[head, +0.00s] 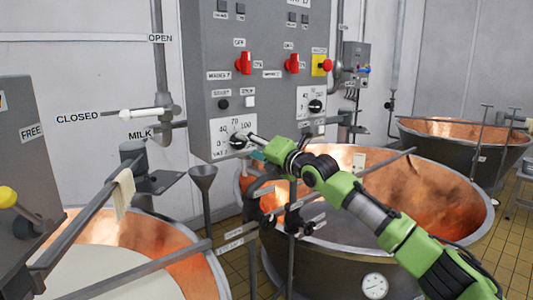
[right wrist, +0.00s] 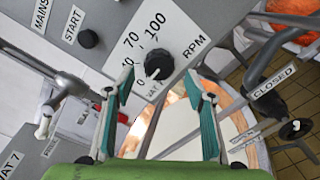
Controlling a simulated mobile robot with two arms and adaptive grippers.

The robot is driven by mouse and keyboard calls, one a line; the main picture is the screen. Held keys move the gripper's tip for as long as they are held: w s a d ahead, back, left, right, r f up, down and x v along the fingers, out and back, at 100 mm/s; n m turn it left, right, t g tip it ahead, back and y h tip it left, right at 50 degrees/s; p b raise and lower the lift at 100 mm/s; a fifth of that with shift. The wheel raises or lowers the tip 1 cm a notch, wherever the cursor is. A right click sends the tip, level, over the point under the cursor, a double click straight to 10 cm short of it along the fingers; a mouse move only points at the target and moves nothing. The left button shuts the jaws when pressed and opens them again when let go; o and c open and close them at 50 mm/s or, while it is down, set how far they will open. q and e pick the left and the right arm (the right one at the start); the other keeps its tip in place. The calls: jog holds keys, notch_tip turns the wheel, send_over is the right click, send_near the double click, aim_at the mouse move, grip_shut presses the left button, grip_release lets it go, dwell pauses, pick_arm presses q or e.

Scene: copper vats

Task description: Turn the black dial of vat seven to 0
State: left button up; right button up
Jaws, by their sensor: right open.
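The black dial (head: 238,140) of vat seven sits on a white scale plate low on the grey control panel. In the right wrist view the dial (right wrist: 159,64) has a white mark at its lower left, pointing towards the 0. The plate (right wrist: 180,40) also reads 70, 100 and RPM. My right gripper (head: 256,147) is open in front of the panel, just right of the dial in the head view. In the right wrist view its two teal-padded fingers (right wrist: 159,78) stand either side of the dial's line; I cannot tell whether they touch it. My left gripper is not in view.
A second black dial (head: 315,105) is to the right. Red switches (head: 244,63) and a yellow-backed red button (head: 322,65) sit above. Copper vats stand at left (head: 190,260) and right (head: 430,185). A funnel (head: 203,180) and rails stand below the panel.

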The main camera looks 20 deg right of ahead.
jog(key=v, duration=0.8)
jog(key=shift+w, duration=0.1)
